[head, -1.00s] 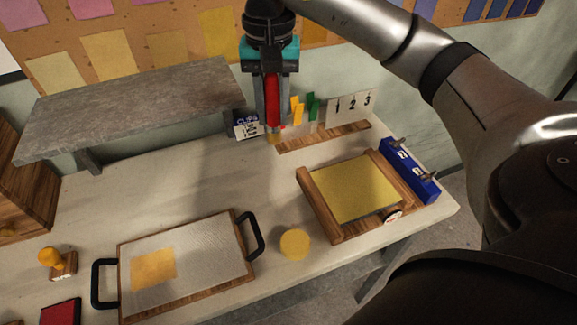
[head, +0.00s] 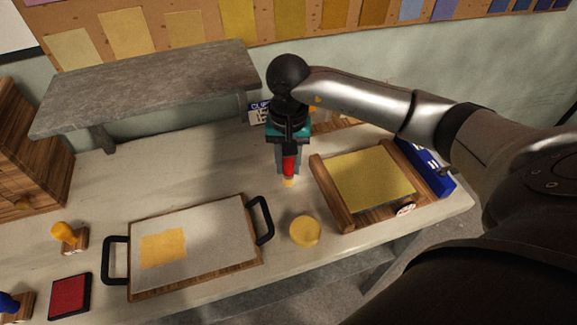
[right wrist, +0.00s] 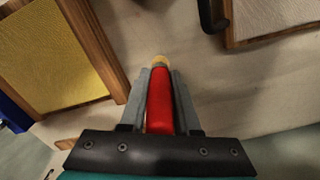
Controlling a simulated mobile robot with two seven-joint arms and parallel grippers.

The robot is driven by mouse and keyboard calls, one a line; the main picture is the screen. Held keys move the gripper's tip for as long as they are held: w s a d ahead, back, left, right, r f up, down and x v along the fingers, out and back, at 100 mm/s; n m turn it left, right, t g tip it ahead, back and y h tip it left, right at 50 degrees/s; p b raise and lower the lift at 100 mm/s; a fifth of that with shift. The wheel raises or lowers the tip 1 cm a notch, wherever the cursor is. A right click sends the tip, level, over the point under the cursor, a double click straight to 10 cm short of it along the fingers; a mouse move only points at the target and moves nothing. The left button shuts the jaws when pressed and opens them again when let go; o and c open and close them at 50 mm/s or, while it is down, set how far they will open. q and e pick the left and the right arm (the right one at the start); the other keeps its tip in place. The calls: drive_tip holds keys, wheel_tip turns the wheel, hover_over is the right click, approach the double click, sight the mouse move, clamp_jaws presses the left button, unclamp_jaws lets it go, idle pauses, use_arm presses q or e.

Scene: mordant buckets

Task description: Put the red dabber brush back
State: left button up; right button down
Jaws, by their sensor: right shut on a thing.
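The red dabber brush (head: 289,165) has a red handle and a yellowish tip. My right gripper (head: 288,170) is shut on its handle and holds it over the table, between the tray with black handles and the wooden frame with a yellow sheet. In the right wrist view the red brush (right wrist: 159,100) lies between the two grey fingers of the gripper (right wrist: 156,95), tip pointing away. Whether the tip touches the table cannot be told. My left gripper is not in view.
The black-handled tray (head: 205,235) holds a pale sheet with a yellow patch. A round yellow disc (head: 305,230) lies right of it. The wooden frame (head: 333,195) and a blue rack (head: 437,172) stand at right. A grey shelf (head: 150,90) overhangs the back left.

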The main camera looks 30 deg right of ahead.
drive_tip(key=shift+f, duration=0.75)
drive_tip(key=shift+f, duration=0.1)
drive_tip(key=c, duration=0.6)
unclamp_jaws()
drive_tip(key=shift+c, duration=0.2)
wheel_tip(320, 180, up, 12)
drive_tip(key=shift+r, duration=0.15)
